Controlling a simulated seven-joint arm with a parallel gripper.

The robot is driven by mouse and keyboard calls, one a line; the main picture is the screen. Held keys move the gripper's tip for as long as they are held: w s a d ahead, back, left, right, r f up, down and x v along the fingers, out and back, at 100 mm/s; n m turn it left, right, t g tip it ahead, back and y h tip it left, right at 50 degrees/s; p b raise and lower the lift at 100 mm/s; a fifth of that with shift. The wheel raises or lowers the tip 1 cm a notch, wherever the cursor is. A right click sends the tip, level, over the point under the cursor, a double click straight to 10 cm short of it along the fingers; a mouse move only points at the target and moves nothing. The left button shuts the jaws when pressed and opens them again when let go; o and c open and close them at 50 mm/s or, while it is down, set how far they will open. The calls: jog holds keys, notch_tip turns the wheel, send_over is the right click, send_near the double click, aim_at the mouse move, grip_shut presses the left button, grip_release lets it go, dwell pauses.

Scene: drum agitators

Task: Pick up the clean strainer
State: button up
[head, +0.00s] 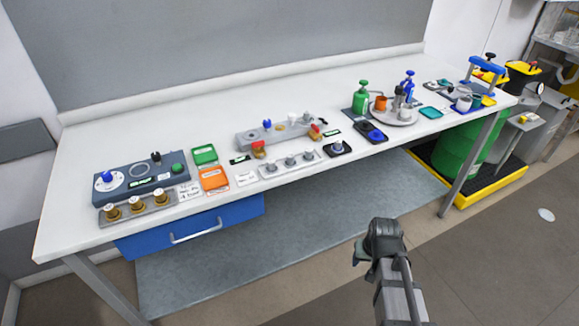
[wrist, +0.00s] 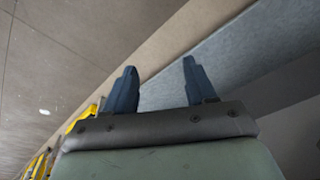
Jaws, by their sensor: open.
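I cannot tell a clean strainer apart among the small items on the white bench (head: 110,160); at this size none is clearly one. Small metal fittings stand on a round grey tray (head: 394,117) towards the right, with an orange cup (head: 380,103) at its edge. My gripper (head: 381,240) is in front of the bench, over the floor, away from everything on the bench. In the wrist view its two dark blue fingers (wrist: 160,68) stand wide apart with nothing between them.
A green bottle (head: 361,98) and a blue bottle (head: 408,86) stand by the tray. A blue-topped control box (head: 140,172) is at the left. A blue drawer (head: 190,228) hangs under the bench. A green drum (head: 460,150) stands in a yellow spill tray (head: 487,192). The front floor is clear.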

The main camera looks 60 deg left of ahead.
jog(key=s+a+r+n+y, duration=0.15)
jog(key=s+a+r, duration=0.35)
jog(key=a+r, duration=0.55)
jog(key=s+a+r+n+g+y, duration=0.15)
jog(key=s+a+r, duration=0.45)
jog(key=r, duration=0.8)
jog(key=s+a+r+n+t+y, duration=0.1)
jog(key=s+a+r+n, duration=0.2)
jog(key=a+r, duration=0.8)
jog(key=n+g+h, duration=0.1)
jog(key=n+g, duration=0.1)
jog(key=n, duration=0.2)
send_over(271, 161)
jog(key=d, duration=0.2)
jog(key=shift+t, duration=0.25)
jog(key=f, duration=0.7)
jog(key=shift+w+f, duration=0.2)
jog(key=shift+w, duration=0.1)
jog(key=shift+d+x, duration=0.15)
jog(key=shift+x, duration=1.15)
jog(key=shift+d+x, duration=0.1)
jog(key=shift+x, duration=1.2)
jog(key=shift+f, duration=0.1)
grip_shut()
